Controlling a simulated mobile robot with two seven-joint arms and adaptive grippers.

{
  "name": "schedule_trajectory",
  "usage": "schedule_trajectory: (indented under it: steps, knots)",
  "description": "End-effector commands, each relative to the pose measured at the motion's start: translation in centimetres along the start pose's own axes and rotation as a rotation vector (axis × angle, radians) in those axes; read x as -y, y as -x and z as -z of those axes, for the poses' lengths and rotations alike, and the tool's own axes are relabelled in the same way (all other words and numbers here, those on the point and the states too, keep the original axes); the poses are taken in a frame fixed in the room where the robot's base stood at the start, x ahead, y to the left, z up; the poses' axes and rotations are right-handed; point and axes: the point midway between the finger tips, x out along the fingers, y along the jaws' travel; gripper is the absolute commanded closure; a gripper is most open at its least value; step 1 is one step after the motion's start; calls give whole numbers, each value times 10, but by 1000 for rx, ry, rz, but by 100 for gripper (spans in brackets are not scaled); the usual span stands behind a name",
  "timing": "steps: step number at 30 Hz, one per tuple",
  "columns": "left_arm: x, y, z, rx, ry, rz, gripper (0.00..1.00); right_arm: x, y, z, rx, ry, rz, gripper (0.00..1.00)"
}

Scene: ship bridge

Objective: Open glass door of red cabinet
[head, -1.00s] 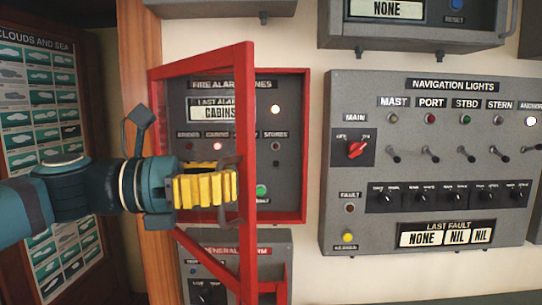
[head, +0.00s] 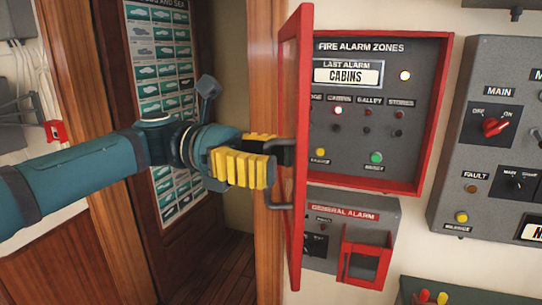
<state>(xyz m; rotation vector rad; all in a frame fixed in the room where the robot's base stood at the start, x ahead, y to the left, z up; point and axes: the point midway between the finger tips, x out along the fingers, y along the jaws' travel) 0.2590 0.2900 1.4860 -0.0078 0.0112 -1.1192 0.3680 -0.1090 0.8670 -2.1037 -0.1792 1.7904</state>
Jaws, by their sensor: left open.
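The red cabinet (head: 433,110) hangs on the wall right of centre in the head view, and its fire alarm panel (head: 350,105) shows uncovered. Its red-framed glass door (head: 300,130) stands swung out toward me, nearly edge-on, at the cabinet's left. A dark handle (head: 283,206) sticks out from the door's left face. My left gripper (head: 268,160), with yellow fingers, is open at the handle, left of the door. The fingers overlap the handle in the picture; I cannot tell whether they touch it. My right gripper is not in view.
A general alarm box (head: 388,212) with a small red frame is below the cabinet. A navigation lights panel (head: 480,130) is at the right. A wooden post (head: 265,60) stands behind my gripper.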

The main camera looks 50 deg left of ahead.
Motion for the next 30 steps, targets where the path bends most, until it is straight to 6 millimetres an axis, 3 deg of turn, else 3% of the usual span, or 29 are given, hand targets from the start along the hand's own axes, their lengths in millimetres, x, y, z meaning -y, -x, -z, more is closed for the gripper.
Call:
schedule_trajectory:
  steps: [8, 21, 30]
  knots:
    - [-1, 13, -1, 2, -1, -2, 61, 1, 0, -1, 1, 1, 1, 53]
    - [-3, 93, -1, -4, 1, -1, 61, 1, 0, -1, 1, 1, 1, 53]
    - [-3, 113, -1, -5, 2, 1, 61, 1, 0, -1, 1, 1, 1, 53]
